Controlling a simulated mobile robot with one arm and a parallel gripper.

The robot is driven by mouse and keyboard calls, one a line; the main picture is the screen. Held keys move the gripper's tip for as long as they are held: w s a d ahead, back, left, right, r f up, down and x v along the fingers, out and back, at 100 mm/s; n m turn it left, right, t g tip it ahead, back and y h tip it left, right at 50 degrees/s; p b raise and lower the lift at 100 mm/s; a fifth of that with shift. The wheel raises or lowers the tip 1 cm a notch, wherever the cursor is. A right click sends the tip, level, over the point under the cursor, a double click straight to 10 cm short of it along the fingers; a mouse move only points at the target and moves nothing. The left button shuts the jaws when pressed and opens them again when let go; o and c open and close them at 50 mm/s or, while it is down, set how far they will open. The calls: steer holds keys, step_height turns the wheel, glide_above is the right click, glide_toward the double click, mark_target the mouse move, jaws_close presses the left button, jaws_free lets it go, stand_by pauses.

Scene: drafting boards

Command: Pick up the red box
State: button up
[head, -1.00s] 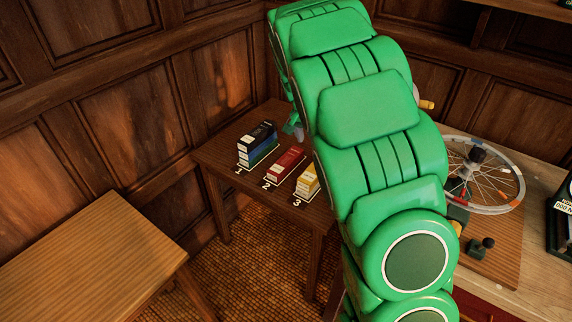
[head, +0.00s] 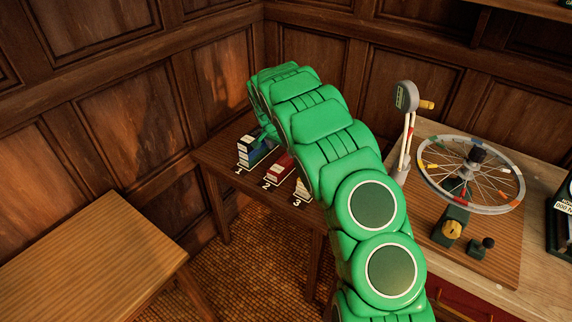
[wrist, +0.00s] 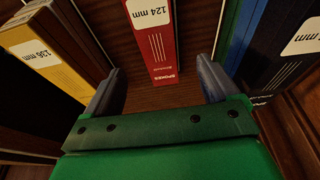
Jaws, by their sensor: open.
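The red box (head: 280,171) lies on the small dark wooden table, above the label "2", partly hidden by my green arm in the head view. In the wrist view the red box (wrist: 151,40), marked "124 mm" and "SPOKES", is ahead of my gripper (wrist: 158,88). Its two blue-grey fingers are apart, one on either side of the box's line, with bare wood between them. The fingertips do not visibly touch the box.
Yellow boxes (wrist: 45,55) marked "136 mm" stand left of the red box in the wrist view; blue and black boxes (wrist: 285,50) stand close on the right. A wheel on a stand (head: 470,175) occupies the right bench. A bare wooden table (head: 90,255) is at left.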

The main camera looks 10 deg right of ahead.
mark_target(286, 160)
steer(key=shift+x, duration=4)
steer(key=shift+s+d, duration=0.1)
steer(key=shift+d, duration=0.05)
steer(key=shift+r, duration=0.1)
steer(key=c, duration=1.3)
steer(key=shift+r, duration=0.1)
